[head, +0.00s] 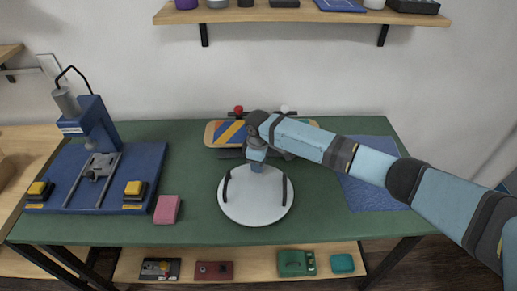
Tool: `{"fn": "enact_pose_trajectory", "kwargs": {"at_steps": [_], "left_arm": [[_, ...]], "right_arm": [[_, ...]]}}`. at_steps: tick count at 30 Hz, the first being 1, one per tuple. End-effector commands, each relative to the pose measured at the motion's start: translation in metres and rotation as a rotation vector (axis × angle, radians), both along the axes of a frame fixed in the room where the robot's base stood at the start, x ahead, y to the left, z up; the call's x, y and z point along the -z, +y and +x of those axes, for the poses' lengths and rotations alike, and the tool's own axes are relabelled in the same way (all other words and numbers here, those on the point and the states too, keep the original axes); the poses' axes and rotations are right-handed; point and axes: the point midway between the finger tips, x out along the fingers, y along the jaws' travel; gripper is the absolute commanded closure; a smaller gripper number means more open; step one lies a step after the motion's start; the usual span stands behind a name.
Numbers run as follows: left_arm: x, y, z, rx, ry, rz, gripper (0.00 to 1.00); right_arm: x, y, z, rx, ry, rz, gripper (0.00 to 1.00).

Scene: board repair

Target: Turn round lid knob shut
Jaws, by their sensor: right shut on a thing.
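A round pale grey lid (256,210) lies near the front middle of the green table. Two dark upright bars (228,187) stand at its left and right sides. My right gripper (257,168) points down over the back half of the lid, near its middle. It is shut on the lid's knob, which is mostly hidden by the gripper, so I cannot tell how far it is turned. My left gripper is not in view.
A skateboard deck (222,133) with coloured stripes lies behind the lid on a dark stand. A blue press (92,125) with yellow-topped buttons stands at the left, with a pink block (167,209) beside it. A blue mat (365,194) lies at the right, under my arm. The table front is clear.

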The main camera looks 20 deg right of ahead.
Motion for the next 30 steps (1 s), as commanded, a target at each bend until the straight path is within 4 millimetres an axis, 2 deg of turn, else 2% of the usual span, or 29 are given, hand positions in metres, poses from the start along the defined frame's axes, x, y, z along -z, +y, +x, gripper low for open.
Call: {"fn": "enact_pose_trajectory", "kwargs": {"at_steps": [1,3,12,30], "left_arm": [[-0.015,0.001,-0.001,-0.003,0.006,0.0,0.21],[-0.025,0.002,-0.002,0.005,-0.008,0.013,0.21],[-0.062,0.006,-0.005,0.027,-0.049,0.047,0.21],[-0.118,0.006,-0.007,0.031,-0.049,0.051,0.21]], "right_arm": [[-0.009,0.002,-0.002,0.045,0.005,0.001,0.96],[-0.008,0.001,-0.002,0.113,0.005,0.002,0.96],[-0.007,0.003,-0.002,0.396,0.004,0.001,0.96],[-0.003,0.004,-0.001,0.907,0.001,0.002,0.96]]}}
